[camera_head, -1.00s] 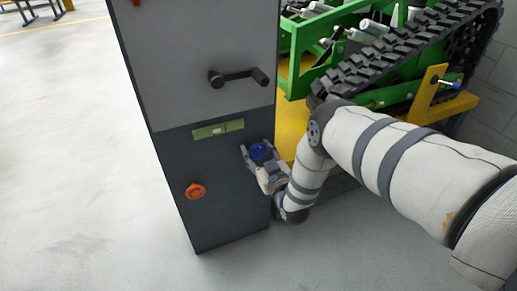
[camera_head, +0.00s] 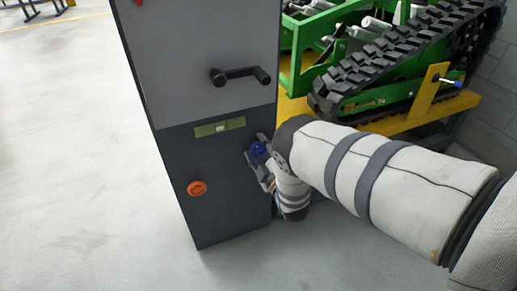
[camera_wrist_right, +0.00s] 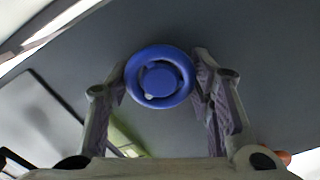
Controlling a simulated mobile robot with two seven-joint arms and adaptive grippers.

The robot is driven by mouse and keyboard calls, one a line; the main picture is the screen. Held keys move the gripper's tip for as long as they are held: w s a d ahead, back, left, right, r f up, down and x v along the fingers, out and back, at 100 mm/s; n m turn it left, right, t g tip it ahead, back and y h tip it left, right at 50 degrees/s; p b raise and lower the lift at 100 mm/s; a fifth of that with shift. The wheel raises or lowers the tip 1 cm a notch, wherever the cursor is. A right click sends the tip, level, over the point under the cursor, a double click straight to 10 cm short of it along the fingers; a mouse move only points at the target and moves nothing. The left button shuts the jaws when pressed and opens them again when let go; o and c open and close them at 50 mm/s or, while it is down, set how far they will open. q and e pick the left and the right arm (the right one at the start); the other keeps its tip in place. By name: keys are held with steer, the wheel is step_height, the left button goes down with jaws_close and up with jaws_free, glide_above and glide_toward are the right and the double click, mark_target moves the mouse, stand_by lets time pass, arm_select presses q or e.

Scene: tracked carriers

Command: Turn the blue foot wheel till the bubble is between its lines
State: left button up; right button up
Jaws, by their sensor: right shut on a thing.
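The blue foot wheel (camera_head: 258,147) is on the dark lower front of the grey cabinet, near its right edge. It also shows in the right wrist view (camera_wrist_right: 158,80) as a ring with a round hub. My right gripper (camera_head: 261,160) is shut on the wheel, one finger on each side of its rim. The green level (camera_head: 238,123) is above and left of the wheel. Its pale bubble (camera_head: 220,128) shows near the middle of the strip; its lines are too small to make out. My left gripper is not in view.
An orange wheel (camera_head: 197,188) is lower left on the cabinet (camera_head: 195,85). A black crank handle (camera_head: 240,75) sticks out above the level. A green tracked carrier (camera_head: 385,65) stands on a yellow frame at right. Floor at left is clear.

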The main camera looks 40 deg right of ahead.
steer(key=n+b, duration=0.1)
steer(key=n, duration=0.4)
steer(key=shift+f+n, duration=0.15)
steer(key=shift+n, duration=0.15)
steer(key=n+b, duration=0.1)
steer(key=n, duration=0.4)
steer(key=shift+n+b, duration=0.4)
steer(key=o, duration=1.2)
steer(key=v, duration=1.2)
